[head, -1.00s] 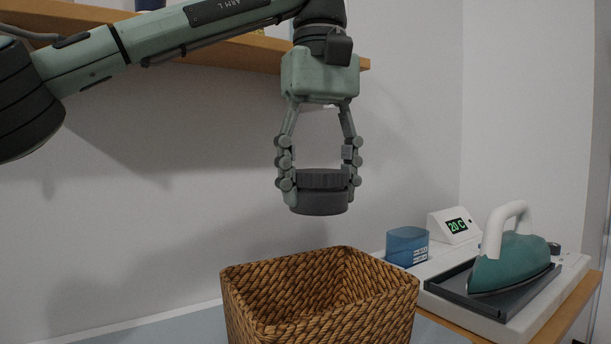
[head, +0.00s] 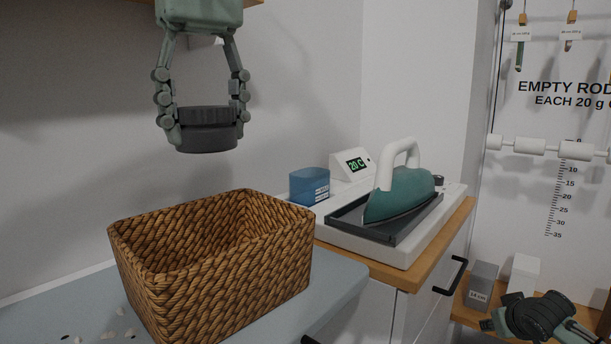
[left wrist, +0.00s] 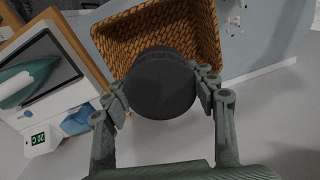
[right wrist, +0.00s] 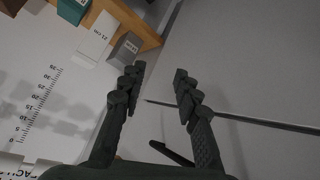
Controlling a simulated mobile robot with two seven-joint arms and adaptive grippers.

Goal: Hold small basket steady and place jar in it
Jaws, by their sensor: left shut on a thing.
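My left gripper (head: 205,120) is shut on the dark grey round jar (head: 208,138) and holds it in the air above the back of the small basket (head: 215,278). The basket is brown, woven and rectangular, and stands upright on the pale blue-grey counter. In the left wrist view the jar (left wrist: 160,84) sits between the fingertips and covers part of the basket (left wrist: 203,28). My right gripper (right wrist: 157,88) is open and empty, its fingers apart. In the head view part of my right arm shows at the lower right, away from the basket.
Grey and white blocks (head: 481,284) stand on a wooden ledge at the lower right.

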